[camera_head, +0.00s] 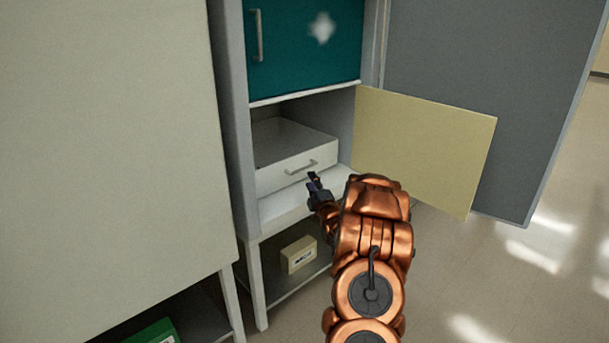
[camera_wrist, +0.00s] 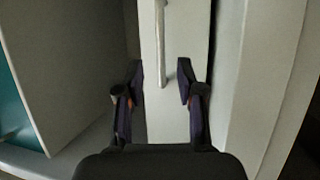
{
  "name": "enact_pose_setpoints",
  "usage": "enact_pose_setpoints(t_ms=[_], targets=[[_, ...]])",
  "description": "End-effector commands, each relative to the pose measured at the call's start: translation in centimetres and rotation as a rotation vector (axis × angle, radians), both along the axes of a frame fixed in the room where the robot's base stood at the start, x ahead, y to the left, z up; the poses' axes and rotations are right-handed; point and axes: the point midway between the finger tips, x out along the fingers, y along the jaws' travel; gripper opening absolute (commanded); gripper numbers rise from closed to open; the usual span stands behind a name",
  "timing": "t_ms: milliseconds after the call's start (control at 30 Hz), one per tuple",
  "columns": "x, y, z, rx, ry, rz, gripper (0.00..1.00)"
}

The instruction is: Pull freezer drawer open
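The freezer drawer (camera_head: 282,175) is a pale box with a bar handle (camera_head: 300,167) on its front. It sits inside the open middle compartment, its front set back from the compartment's front edge. My gripper (camera_head: 313,179) is just in front of the drawer, close to the handle. In the wrist view the drawer front (camera_wrist: 183,40) and the vertical-looking handle (camera_wrist: 161,45) lie ahead of my gripper (camera_wrist: 161,82). I see no clear contact.
A cream compartment door (camera_head: 425,150) stands swung open to the right of my arm. A teal door (camera_head: 290,50) above is shut. A small box (camera_head: 298,255) lies on the shelf below. A large pale cabinet (camera_head: 110,150) stands at left. Floor is clear at right.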

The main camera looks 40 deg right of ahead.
Motion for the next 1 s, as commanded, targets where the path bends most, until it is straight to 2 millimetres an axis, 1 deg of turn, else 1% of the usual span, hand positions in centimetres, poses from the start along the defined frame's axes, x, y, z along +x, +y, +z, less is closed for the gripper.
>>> enact_pose_setpoints(t_ms=[300, 500, 700, 1000], targets=[[3.4, -1.4, 0.4, 0.001, 0.001, 0.001, 0.37], [5.1, -2.2, 0.9, 0.001, 0.001, 0.001, 0.37], [6.0, -2.6, 1.0, 0.004, 0.005, 0.000, 0.37], [6.2, -2.7, 1.1, 0.005, 0.004, -0.001, 0.37]])
